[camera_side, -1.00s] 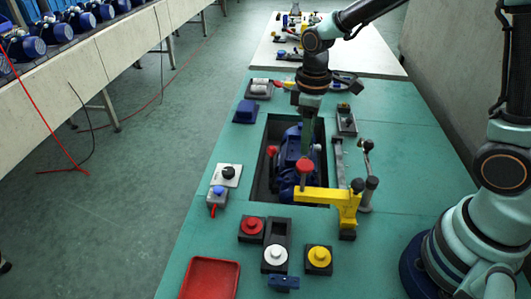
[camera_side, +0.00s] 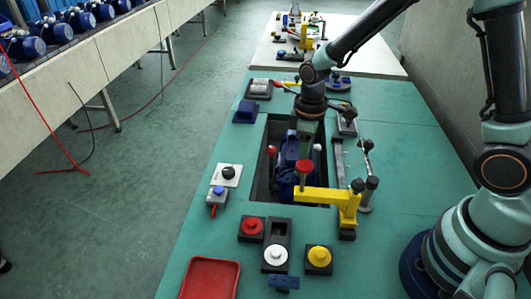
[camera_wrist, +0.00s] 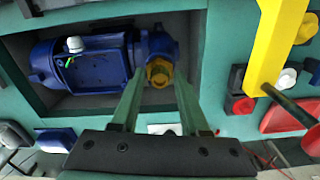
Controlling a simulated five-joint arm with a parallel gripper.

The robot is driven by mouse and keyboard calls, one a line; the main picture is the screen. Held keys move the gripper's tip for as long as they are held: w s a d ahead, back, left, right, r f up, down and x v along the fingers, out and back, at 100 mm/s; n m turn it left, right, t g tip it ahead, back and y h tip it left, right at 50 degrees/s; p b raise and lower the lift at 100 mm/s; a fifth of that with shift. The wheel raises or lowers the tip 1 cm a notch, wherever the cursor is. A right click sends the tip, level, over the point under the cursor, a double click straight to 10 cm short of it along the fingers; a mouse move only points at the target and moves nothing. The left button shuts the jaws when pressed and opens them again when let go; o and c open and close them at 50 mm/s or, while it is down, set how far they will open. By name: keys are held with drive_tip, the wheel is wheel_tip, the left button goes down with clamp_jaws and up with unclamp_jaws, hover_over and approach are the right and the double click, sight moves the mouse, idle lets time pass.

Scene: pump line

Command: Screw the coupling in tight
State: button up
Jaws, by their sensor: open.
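The blue pump (camera_wrist: 95,68) lies in the dark recess of the green bench; in the side view the pump (camera_side: 287,180) is partly covered by my arm and the clamp. The brass-coloured coupling (camera_wrist: 158,74) sits at the pump's blue end fitting in the wrist view. My gripper (camera_wrist: 159,84) is open, with its two green fingers on either side of the coupling in that picture. I cannot tell whether they touch it. In the side view my gripper (camera_side: 304,150) points down over the recess, and the coupling cannot be made out there.
Red (camera_side: 251,227), white (camera_side: 275,256) and yellow (camera_side: 319,257) buttons and a red tray (camera_side: 209,278) are in front.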

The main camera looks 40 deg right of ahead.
drive_tip(key=shift+c, duration=0.3)
clamp_jaws()
drive_tip(key=m, duration=0.4)
drive_tip(key=shift+m, duration=1.5)
drive_tip(key=m, duration=0.2)
drive_tip(key=shift+m, duration=0.3)
drive_tip(key=m, duration=0.4)
